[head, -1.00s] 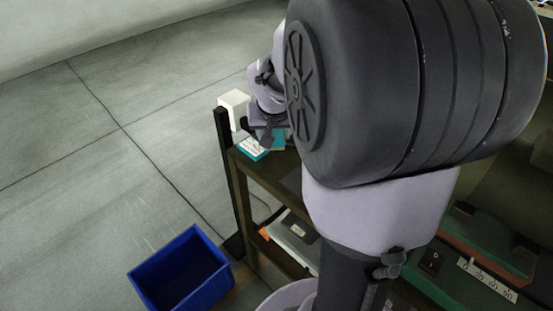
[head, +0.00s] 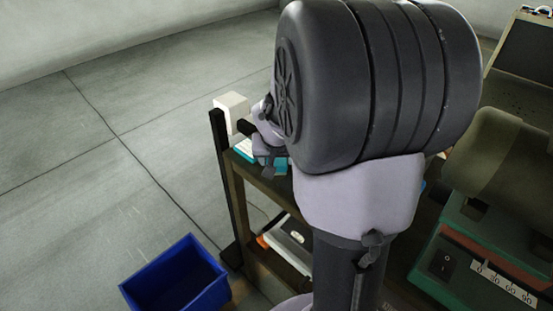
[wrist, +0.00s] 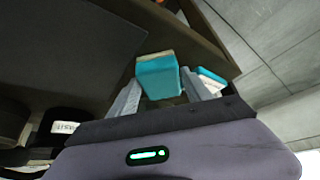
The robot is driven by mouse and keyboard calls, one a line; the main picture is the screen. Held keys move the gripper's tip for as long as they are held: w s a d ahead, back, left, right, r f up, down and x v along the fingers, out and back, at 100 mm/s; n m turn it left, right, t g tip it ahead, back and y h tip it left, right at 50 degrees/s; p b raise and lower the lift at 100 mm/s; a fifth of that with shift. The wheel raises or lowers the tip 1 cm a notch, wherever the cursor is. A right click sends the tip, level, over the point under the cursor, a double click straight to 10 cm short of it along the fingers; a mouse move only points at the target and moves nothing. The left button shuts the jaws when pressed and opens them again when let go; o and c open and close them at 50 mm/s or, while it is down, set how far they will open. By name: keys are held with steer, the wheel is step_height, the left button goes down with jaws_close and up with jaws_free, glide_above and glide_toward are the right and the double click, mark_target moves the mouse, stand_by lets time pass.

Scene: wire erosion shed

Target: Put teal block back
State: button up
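The teal block (wrist: 158,80) sits between the two fingers of my gripper (wrist: 162,74) in the wrist view, with a beige far face. The fingers press along its left and right sides, so my gripper is shut on it. In the head view, my gripper (head: 268,168) is over the near-left part of the dark shelf unit's top (head: 262,182). A bit of the teal block (head: 281,166) shows just right of the fingers; my arm hides the rest. Whether the block touches the shelf top is unclear.
A teal-and-white labelled item (head: 243,149) lies at the shelf's left end, also in the wrist view (wrist: 212,77). A white box (head: 232,110) stands behind it, beside a black post (head: 221,150). A blue bin (head: 175,280) is on the floor. A green machine (head: 470,260) stands right.

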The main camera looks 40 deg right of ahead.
steer(key=shift+o, duration=1.1)
